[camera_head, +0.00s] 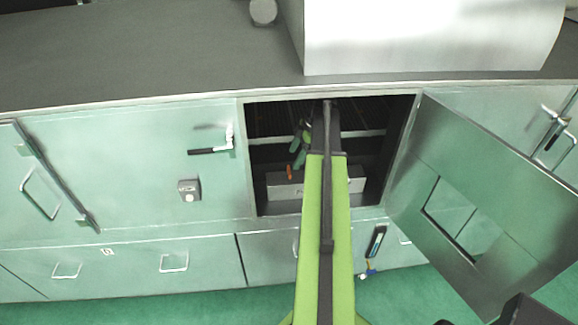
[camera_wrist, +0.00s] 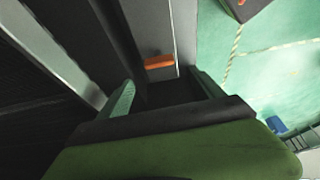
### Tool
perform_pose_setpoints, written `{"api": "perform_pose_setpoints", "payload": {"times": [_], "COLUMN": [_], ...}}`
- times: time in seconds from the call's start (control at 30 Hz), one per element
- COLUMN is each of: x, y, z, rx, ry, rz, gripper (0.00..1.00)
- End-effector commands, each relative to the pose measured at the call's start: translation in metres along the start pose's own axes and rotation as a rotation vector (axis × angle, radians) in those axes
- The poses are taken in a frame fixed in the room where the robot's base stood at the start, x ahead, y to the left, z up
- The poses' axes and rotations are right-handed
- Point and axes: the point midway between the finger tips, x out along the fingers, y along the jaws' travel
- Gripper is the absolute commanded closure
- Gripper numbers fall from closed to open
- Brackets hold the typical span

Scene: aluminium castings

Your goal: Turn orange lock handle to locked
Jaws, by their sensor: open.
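The orange lock handle (camera_head: 289,172) is a small orange piece low inside the open cabinet bay, at the left part of a grey metal box (camera_head: 315,186). It also shows in the wrist view (camera_wrist: 158,62), above centre, lying roughly level across the picture. My gripper (camera_head: 298,149) reaches into the bay and is just above the handle in the head view. In the wrist view my gripper (camera_wrist: 166,88) is open, with one green finger at each side and nothing between them. The handle appears beyond the fingertips, apart from them. My arm hides part of the box.
An open cabinet door (camera_head: 415,170) with a window hangs at the right of the bay. A closed panel with a black-handled lever (camera_head: 208,150) is at left.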

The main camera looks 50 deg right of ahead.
Motion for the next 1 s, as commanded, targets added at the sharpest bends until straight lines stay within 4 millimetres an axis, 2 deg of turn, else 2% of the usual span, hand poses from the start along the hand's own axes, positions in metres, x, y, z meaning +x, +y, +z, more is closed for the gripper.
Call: {"api": "perform_pose_setpoints", "payload": {"times": [0.2, 0.43, 0.77, 1.0], "x": [0.029, 0.065, 0.067, 0.067], "y": [0.000, 0.000, 0.000, 0.000], "z": [0.012, 0.016, 0.014, 0.014], "rx": [0.012, 0.019, 0.021, 0.021], "ry": [-0.001, -0.001, -0.001, -0.001], "rz": [0.005, 0.007, 0.007, 0.008], "gripper": [0.24, 0.24, 0.24, 0.55]}}
